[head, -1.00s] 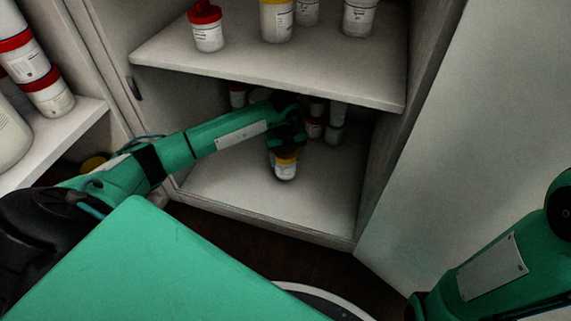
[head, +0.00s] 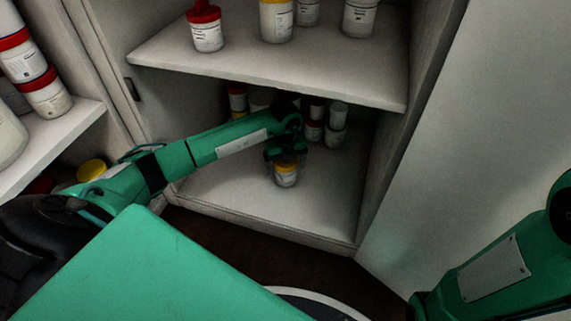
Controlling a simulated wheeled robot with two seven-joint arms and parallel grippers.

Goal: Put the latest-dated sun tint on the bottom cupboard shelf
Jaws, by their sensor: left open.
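A small white jar with a yellow-orange lid (head: 286,176) stands upright on the bottom cupboard shelf (head: 225,190), near its front. Its label is too small to read, so I cannot tell a name or date. My left gripper (head: 285,158) is open just above the jar, at its lid; I cannot tell if the fingers still touch it. My right arm shows at the lower right, but its gripper is out of view.
Several jars with red or white lids (head: 335,125) stand farther back on the bottom shelf. The upper shelf (head: 270,75) overhangs my left arm and holds more jars, one with a red top (head: 206,28). Bare shelf lies around the front jar.

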